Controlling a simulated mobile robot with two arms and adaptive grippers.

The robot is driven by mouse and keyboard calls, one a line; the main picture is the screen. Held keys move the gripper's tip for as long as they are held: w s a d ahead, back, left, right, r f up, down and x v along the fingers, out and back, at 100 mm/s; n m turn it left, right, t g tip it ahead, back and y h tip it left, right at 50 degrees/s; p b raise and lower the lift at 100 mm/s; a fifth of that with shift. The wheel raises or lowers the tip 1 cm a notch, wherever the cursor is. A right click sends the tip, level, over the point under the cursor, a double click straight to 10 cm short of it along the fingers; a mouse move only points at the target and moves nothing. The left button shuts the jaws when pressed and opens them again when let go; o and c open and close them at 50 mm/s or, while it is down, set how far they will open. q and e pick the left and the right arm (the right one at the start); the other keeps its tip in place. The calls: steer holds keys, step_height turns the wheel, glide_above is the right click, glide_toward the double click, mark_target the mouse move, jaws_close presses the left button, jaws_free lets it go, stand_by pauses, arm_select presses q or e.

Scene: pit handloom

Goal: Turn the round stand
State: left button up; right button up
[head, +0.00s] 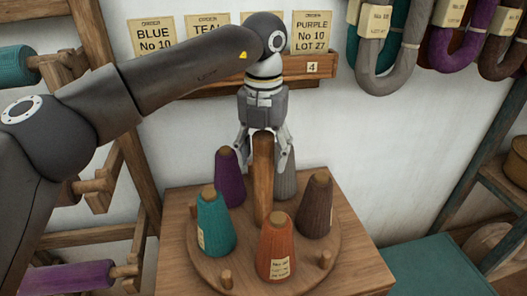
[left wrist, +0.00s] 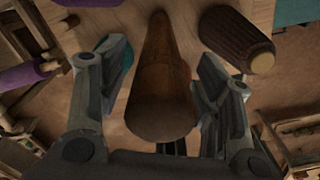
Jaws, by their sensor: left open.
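The round stand (head: 219,272) is a wooden disc on a small wooden table, with a thick wooden post (head: 264,180) upright at its middle. Around the post stand yarn cones: teal (head: 214,228), purple (head: 230,180), grey (head: 285,180), brown (head: 315,207) and orange (head: 277,248). My left gripper (head: 264,158) is open and points down over the top of the post, one finger on each side. In the left wrist view the post (left wrist: 160,90) lies between the two open fingers (left wrist: 163,100), with gaps beside it. My right gripper is not in view.
The brown cone (left wrist: 237,38) stands close beside the fingers. Short bare pegs (head: 325,259) stick up from the disc. Order cards (head: 311,33) hang on the wall behind, above a wooden rail (head: 315,67). A spool rack is at left; a green surface (head: 435,268) is at right.

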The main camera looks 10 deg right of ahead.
arm_select(q)
step_height(320, 180, up, 12)
steer(key=shift+r, duration=0.1)
stand_by(0.5)
